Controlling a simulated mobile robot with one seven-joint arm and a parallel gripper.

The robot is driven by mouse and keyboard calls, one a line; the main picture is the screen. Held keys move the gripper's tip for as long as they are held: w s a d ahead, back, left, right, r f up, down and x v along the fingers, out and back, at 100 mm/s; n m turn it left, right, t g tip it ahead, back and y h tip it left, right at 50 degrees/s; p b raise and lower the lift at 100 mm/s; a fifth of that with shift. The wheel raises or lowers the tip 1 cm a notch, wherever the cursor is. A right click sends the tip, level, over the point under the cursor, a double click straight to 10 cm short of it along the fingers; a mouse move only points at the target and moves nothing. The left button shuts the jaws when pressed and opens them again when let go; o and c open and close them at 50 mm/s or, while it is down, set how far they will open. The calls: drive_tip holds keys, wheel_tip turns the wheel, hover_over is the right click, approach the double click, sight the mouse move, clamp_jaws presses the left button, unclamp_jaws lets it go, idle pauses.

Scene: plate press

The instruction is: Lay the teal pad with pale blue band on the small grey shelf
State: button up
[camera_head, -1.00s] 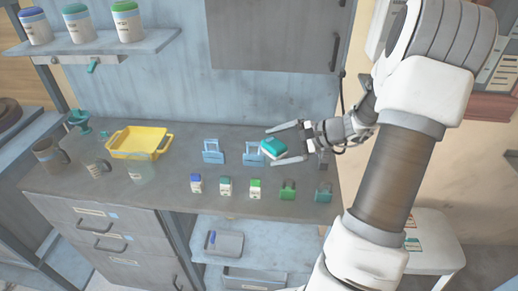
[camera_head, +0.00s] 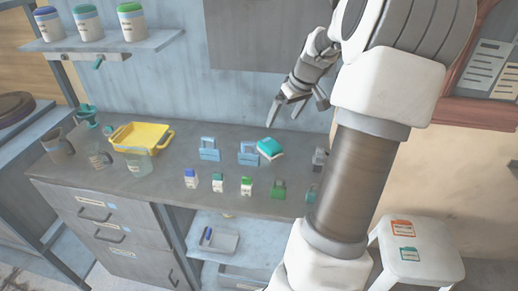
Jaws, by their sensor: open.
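A teal pad (camera_head: 270,146) with a pale lower edge rests on the grey workbench, beside the right one of two pale blue holders (camera_head: 248,154). It looks slightly tilted; a pale blue band is too small to make out. My gripper (camera_head: 299,115) is open and empty, above and to the right of the pad, apart from it. A wall shelf (camera_head: 135,48) with several lidded jars is at the upper left. I cannot tell whether this is the small grey shelf.
A yellow tray (camera_head: 163,146) and glass vessels stand on the bench's left. Several small bottles and green clips (camera_head: 278,190) line its front. A white stool (camera_head: 408,268) is at lower right. My arm hides the bench's right end.

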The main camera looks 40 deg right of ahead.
drive_tip(key=b, duration=0.2)
approach(270, 143)
drive_tip(key=shift+n, duration=0.3)
drive_tip(key=x, duration=0.4)
drive_tip(key=shift+s+a+f, duration=0.1)
drive_tip(key=shift+a+f, duration=0.2)
drive_tip(key=shift+f, duration=0.15)
drive_tip(key=shift+d+b+x, duration=0.15)
drive_tip(key=shift+b+x, duration=0.1)
drive_tip(key=shift+x, duration=1.1)
drive_tip(key=shift+d+b+x, duration=0.15)
drive_tip(key=shift+b+x, duration=0.1)
drive_tip(key=shift+x, duration=1.1)
drive_tip(key=shift+r, duration=0.1)
drive_tip(key=shift+c, duration=0.2)
drive_tip(key=c, duration=1.4)
drive_tip(key=shift+c, duration=0.2)
drive_tip(key=shift+r, duration=0.1)
